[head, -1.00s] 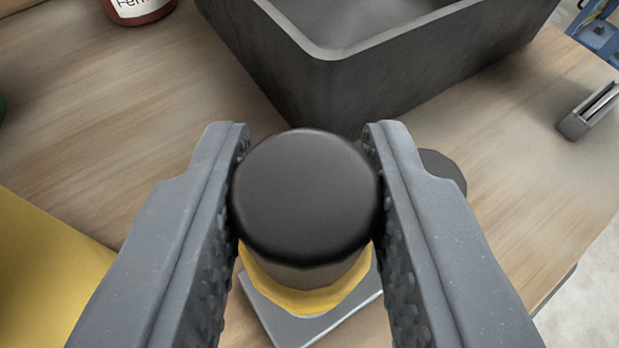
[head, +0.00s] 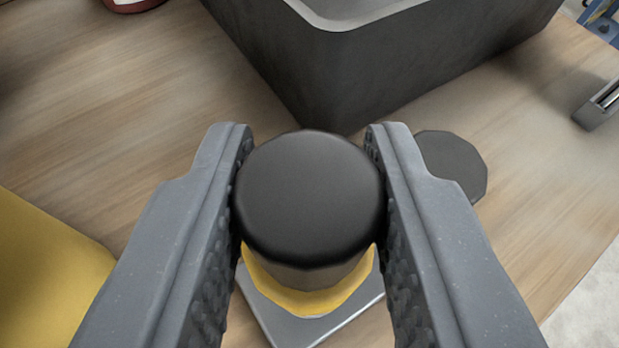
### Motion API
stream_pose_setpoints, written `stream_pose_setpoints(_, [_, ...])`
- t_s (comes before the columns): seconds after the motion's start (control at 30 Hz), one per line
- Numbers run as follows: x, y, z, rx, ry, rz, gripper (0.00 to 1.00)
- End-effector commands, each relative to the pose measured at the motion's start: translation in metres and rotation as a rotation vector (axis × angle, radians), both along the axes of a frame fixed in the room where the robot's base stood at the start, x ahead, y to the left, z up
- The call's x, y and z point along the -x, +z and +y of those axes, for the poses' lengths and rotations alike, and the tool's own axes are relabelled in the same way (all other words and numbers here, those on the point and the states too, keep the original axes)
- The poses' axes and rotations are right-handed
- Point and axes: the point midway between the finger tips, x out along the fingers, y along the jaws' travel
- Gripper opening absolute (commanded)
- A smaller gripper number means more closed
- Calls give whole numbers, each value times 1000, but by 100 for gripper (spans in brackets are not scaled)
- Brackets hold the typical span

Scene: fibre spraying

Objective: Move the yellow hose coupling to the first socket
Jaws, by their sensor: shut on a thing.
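The yellow hose coupling (head: 308,297) shows as a yellow ring under a round black cap (head: 308,195). My gripper (head: 308,185) is shut on it, with one ridged grey finger on each side of the cap. A flat silver plate (head: 330,327) lies below the coupling; I cannot tell whether the coupling touches it. A dark flat disc (head: 452,165) lies on the table to the right of my right finger. I cannot tell which of these, if any, is the first socket.
A dark grey open box (head: 390,80) stands just beyond my gripper. A yellow object (head: 45,275) fills the lower left. A red container (head: 130,4) is at the top left and a metal piece (head: 600,105) at the right.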

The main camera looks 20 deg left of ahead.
Motion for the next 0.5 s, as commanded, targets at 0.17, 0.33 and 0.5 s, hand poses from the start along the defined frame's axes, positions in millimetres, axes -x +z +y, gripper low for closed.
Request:
stream_pose_setpoints(0.17, [0,-4,0,0,0,-1,2])
stream_pose_setpoints(0.33, [0,-8,0,0,0,-1,2])
stream_pose_setpoints(0.5, [0,-11,0,0,0,-1,2])
